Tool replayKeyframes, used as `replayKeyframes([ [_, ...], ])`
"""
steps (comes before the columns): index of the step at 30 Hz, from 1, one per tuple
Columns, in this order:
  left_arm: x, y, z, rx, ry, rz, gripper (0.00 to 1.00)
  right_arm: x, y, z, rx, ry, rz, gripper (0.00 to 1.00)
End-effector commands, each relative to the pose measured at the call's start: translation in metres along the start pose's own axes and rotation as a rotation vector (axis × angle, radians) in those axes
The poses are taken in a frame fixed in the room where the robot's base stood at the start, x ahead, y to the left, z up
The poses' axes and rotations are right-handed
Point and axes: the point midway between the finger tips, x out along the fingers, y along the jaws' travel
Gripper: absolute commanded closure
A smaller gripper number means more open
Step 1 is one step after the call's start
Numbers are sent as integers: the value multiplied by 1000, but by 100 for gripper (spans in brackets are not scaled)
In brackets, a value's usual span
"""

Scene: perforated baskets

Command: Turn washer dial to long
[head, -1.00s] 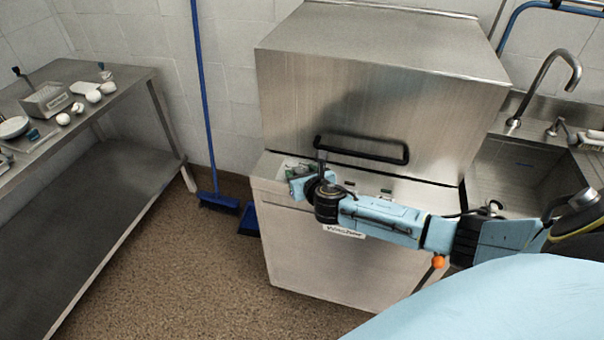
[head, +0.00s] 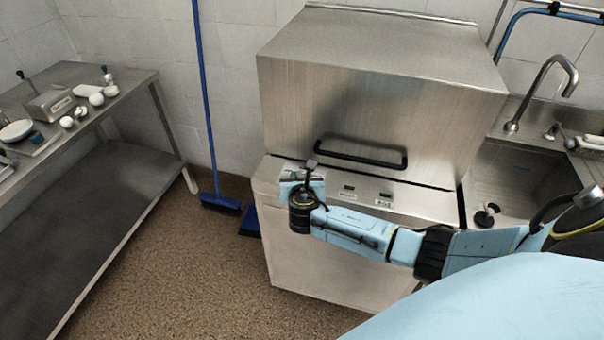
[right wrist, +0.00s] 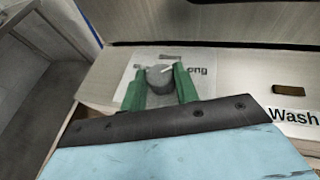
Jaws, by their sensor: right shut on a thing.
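The washer (head: 380,95) is a steel, box-shaped machine with a black bar handle (head: 360,153) across its hood. Its dial (right wrist: 159,79) shows in the right wrist view as a round grey knob with a white pointer line tilted up and to the right. A label by the dial ends in "ong" and is partly hidden by a finger. My right gripper (right wrist: 160,86) has green fingers on both sides of the dial and is shut on it. In the head view my right wrist hides the dial. My left gripper is not in view.
A "Wash" label (right wrist: 293,117) and a small dark button (right wrist: 289,90) sit right of the dial. A steel sink (head: 515,175) stands at the right. A steel table (head: 80,150) with several small items stands at the left. A blue broom (head: 220,204) leans against the wall.

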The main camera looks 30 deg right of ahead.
Motion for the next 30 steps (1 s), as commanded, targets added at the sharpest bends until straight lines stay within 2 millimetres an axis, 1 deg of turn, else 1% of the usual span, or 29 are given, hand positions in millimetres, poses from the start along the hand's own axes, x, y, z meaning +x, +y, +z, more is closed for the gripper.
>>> replayKeyframes([
  [5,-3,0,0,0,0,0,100,0,2,1,31,-1,-74,93],
  [14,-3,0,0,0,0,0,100,0,1,0,33,-1,-78,93],
  [15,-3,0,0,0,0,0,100,0,1,0,33,-1,-78,65],
  [19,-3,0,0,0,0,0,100,0,1,0,33,-1,-77,48],
  [27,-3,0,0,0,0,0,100,-1,1,0,32,-1,-77,48],
  [30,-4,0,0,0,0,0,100,-5,2,0,32,-1,-76,48],
])
